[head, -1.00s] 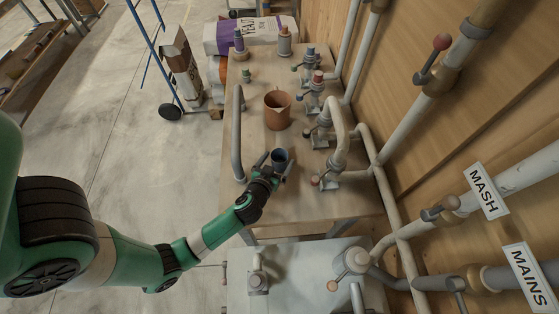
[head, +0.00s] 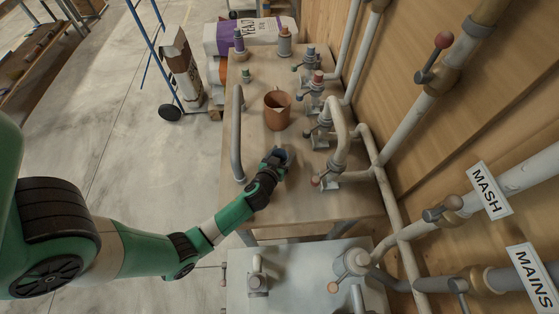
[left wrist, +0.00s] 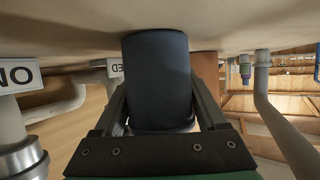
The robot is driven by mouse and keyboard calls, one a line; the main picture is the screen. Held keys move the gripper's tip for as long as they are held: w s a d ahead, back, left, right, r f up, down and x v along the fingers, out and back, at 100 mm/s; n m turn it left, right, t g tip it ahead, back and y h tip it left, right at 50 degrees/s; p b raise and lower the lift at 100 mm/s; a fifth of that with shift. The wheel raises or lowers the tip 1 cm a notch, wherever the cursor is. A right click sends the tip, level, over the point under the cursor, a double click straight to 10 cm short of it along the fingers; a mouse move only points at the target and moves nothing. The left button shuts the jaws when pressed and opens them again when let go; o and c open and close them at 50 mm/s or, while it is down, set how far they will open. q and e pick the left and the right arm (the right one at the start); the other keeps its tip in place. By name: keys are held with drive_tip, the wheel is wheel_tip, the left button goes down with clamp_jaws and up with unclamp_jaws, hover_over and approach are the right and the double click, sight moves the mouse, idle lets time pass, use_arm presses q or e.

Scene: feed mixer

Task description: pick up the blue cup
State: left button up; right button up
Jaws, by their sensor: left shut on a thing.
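The blue cup (left wrist: 158,80) is dark blue and fills the middle of the left wrist view, between the two fingers of my left gripper (left wrist: 160,112). In the head view the left gripper (head: 279,160) is at the near part of the wooden table, and it hides most of the cup. The gripper is shut on the cup from both sides. I cannot tell whether the cup is still touching the table. My right gripper is not in view.
A brown jug (head: 277,112) stands on the table (head: 255,140) beyond the cup. A grey bent pipe (head: 237,135) rises at the table's left edge. Valves and pipes (head: 340,130) line the right side. A pale metal table (head: 305,270) is nearer.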

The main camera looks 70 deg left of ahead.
sight(282, 150)
use_arm(q)
drive_tip(key=shift+c, duration=0.5)
drive_tip(key=shift+r, duration=0.45)
drive_tip(key=r+p, duration=0.2)
drive_tip(key=r, duration=0.1)
drive_tip(key=shift+s+d+r, duration=0.15)
drive_tip(key=shift+s, duration=0.05)
drive_tip(key=s+r, duration=0.1)
drive_tip(key=s+d+r+p, duration=0.1)
drive_tip(key=r, duration=0.1)
drive_tip(key=s+d+r+p, duration=0.1)
drive_tip(key=shift+s+d+r, duration=0.1)
drive_tip(key=shift+d+r, duration=0.1)
drive_tip(key=shift+r, duration=0.1)
drive_tip(key=s+a+v, duration=0.1)
drive_tip(key=v, duration=0.9)
drive_tip(key=shift+s+a+r+p, duration=0.15)
drive_tip(key=shift+s+r+p, duration=0.1)
drive_tip(key=shift+p, duration=0.2)
